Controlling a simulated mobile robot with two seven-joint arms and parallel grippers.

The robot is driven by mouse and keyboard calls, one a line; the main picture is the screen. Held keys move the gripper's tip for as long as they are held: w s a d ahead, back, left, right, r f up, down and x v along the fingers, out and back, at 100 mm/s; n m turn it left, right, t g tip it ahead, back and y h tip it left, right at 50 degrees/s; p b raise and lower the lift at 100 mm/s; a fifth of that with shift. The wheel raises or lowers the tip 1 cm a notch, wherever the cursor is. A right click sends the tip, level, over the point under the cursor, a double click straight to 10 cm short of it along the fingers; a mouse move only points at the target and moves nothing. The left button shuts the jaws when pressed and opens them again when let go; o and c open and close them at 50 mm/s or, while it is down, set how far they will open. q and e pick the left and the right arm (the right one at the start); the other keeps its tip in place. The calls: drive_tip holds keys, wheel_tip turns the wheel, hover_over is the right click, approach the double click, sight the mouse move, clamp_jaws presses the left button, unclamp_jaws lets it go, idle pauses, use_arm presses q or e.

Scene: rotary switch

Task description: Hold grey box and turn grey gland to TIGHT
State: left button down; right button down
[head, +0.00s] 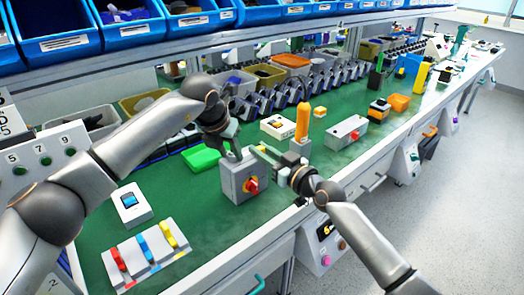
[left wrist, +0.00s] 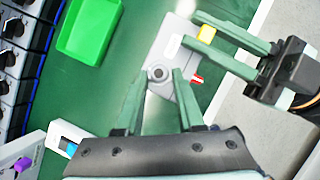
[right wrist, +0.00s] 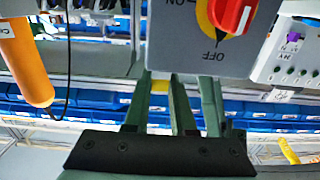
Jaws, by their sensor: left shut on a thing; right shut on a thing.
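The grey box (head: 238,183) stands on the green bench, with a red knob on a yellow plate (head: 251,185) on its front. In the right wrist view the box (right wrist: 190,52) shows ON and OFF lettering. The round grey gland (left wrist: 158,73) is on the box top, beside a small white label too small to read. My left gripper (left wrist: 162,76) reaches down onto the top, its fingers around the gland. My right gripper (left wrist: 208,34) is at the box's right side, shut on a small yellow part (left wrist: 206,34) there. Its fingers partly hide that part.
A green tray (head: 201,158) lies behind the box. An orange handle (head: 302,122) stands close to the right, with a grey red-buttoned box (head: 345,132) beyond. A blue switch box (head: 130,203) and three coloured levers (head: 145,250) are at left. The bench edge is close in front.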

use_arm(q)
drive_tip(key=m+g+h, duration=0.1)
drive_tip(key=m, duration=0.2)
drive_tip(key=shift+m, duration=0.4)
drive_tip(key=m, duration=0.1)
drive_tip(key=m+g+h, duration=0.1)
drive_tip(key=m, duration=0.2)
drive_tip(key=shift+s+d+m+g+h, duration=0.15)
drive_tip(key=shift+d+m+g+h, duration=0.15)
drive_tip(key=shift+g, duration=0.1)
drive_tip(key=c, duration=0.9)
unclamp_jaws()
drive_tip(key=o, duration=0.4)
drive_tip(key=shift+a, duration=0.2)
drive_tip(key=shift+a+r, duration=0.1)
drive_tip(key=shift+r, duration=2.65)
drive_tip(key=shift+c, duration=0.3)
